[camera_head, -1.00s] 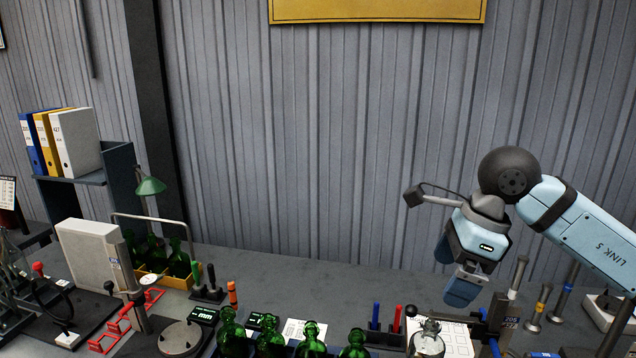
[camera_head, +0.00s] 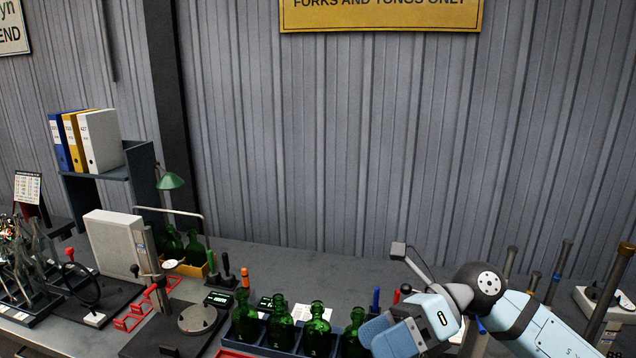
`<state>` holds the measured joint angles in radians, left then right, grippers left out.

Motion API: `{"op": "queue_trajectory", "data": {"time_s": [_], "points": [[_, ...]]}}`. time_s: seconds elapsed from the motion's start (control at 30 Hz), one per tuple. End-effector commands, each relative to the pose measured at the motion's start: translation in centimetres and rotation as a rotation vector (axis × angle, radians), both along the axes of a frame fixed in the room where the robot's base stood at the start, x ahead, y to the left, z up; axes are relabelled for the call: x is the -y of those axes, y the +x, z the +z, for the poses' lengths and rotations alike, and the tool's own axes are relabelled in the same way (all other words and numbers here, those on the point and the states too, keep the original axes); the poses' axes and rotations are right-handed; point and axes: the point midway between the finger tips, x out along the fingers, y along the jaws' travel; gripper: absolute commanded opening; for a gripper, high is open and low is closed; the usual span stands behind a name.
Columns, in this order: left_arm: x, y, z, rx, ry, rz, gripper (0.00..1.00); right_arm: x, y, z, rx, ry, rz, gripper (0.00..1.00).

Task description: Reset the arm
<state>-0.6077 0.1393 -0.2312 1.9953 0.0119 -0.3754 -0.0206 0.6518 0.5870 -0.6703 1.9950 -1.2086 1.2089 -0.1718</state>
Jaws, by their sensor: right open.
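My right arm comes in from the lower right in the head view. My right gripper (camera_head: 372,334) is at the end of it, low over the bench, with its pale blue body turned to the left. Its blue finger pad is close to the rightmost green bottle in the picture; I cannot tell whether they touch. The gripper is open, and I see nothing held in it. My left gripper is not in view.
Several green bottles (camera_head: 280,325) stand in a row at the front of the bench (camera_head: 330,268). A round-plate stand (camera_head: 197,318) and a white panel (camera_head: 114,245) are to the left. Tall tools (camera_head: 558,272) stand at the right. The back strip of bench is mostly clear.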

Motion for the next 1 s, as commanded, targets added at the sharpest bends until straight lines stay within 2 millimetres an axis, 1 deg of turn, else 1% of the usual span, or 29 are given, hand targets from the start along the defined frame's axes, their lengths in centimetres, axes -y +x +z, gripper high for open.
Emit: {"op": "queue_trajectory", "data": {"time_s": [0.03,0.07,0.1,0.17,0.27,0.37,0.47,0.5,0.57,0.6,0.63,0.67,0.7,0.77,0.8,0.9,1.0], "points": [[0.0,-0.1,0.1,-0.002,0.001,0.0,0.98,-1.0,-0.6,-0.4,-0.117,0.12,-0.038,0.98],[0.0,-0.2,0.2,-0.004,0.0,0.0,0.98,-1.3,-0.7,-0.4,-0.184,0.189,-0.066,0.98],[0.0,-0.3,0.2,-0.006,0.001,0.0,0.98,-1.7,-0.8,-0.4,-0.278,0.28,-0.108,0.98],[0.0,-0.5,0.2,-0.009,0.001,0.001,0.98,-1.8,-0.6,-0.7,-0.421,0.408,-0.18,0.98],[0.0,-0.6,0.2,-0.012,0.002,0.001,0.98,-1.2,0.3,-1.9,-0.672,0.605,-0.319,0.98],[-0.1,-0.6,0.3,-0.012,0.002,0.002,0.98,0.3,1.4,-4.5,-0.936,0.776,-0.482,0.98],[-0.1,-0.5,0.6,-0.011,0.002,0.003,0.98,2.4,2.0,-8.7,-1.209,0.923,-0.668,0.98],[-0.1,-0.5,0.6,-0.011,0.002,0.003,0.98,3.3,2.0,-10.8,-1.319,0.973,-0.747,0.98],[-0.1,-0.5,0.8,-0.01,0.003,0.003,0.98,4.8,1.6,-14.3,-1.487,1.039,-0.872,0.98],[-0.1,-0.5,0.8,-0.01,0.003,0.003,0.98,5.8,0.9,-16.9,-1.601,1.079,-0.959,0.98],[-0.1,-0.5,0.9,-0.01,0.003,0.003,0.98,6.5,0.3,-18.9,-1.685,1.103,-1.026,0.98],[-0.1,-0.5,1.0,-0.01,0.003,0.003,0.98,7.2,-0.5,-21.0,-1.771,1.127,-1.094,0.98],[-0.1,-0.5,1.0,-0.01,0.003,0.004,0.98,8.0,-1.9,-23.6,-1.88,1.15,-1.181,0.98],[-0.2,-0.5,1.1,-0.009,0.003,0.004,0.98,9.0,-4.1,-27.2,-2.024,1.174,-1.302,0.98],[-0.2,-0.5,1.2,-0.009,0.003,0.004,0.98,9.5,-5.7,-29.3,-2.112,1.184,-1.375,0.98],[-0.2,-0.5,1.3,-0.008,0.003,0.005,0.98,10.5,-9.5,-33.4,-2.29,1.192,-1.527,0.98],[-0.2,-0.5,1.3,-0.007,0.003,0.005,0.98,10.9,-12.4,-35.9,-2.409,1.187,-1.628,0.98]]}}
